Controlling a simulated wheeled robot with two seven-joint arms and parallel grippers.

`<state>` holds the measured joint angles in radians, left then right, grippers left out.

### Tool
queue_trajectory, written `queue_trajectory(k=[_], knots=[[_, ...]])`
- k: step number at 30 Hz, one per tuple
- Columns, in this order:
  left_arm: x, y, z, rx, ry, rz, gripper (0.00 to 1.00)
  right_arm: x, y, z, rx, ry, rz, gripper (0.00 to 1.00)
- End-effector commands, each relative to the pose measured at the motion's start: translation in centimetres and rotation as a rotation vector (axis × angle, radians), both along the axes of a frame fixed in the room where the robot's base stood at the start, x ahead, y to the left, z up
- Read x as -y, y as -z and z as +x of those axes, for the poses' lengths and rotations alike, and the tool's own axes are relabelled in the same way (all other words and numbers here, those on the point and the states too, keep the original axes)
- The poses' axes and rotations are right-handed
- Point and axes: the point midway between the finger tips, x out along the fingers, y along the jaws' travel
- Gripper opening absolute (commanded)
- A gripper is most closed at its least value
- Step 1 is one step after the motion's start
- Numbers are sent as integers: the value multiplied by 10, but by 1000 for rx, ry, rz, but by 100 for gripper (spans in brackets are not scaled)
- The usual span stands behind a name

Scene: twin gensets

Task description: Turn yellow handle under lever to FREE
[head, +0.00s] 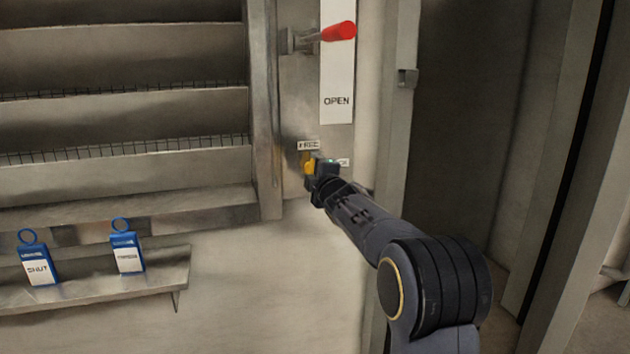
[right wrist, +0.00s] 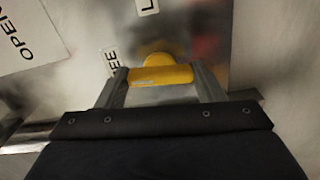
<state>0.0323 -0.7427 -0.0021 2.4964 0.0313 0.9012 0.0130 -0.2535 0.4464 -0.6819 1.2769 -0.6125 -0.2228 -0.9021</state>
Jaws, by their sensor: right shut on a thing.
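The yellow handle (head: 308,163) sits low on the metal plate under the red-tipped lever (head: 338,32). A FREE label (head: 308,146) is just above the handle, and a second label (head: 343,162), partly hidden, is to its right. My right gripper (head: 316,168) is at the handle. In the right wrist view the yellow handle (right wrist: 160,76) lies between the two fingers of the right gripper (right wrist: 161,78), which is shut on it. The handle's exact angle is hard to tell in the head view. My left gripper is not in view.
A white strip marked OPEN (head: 337,75) runs beside the lever. Wide louvre slats (head: 120,120) fill the left. Blue tags (head: 38,260) and (head: 127,248) stand on a small shelf (head: 95,287) at lower left. A dark doorway is at the right.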

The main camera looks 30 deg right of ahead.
Motion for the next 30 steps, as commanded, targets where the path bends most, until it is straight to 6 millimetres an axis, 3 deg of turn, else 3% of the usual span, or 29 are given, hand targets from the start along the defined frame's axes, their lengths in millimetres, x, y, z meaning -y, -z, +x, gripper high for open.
queue_trajectory(k=[9, 25, 26, 30], knots=[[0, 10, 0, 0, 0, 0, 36, -1, 1, 0, -28, -1, -112, 39], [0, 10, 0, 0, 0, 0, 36, -1, 1, 0, -34, -2, -134, 39], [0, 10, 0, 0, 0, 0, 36, -1, 1, 0, -34, -2, -135, 64], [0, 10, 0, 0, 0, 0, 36, -1, 1, 0, -34, -2, -133, 83]])
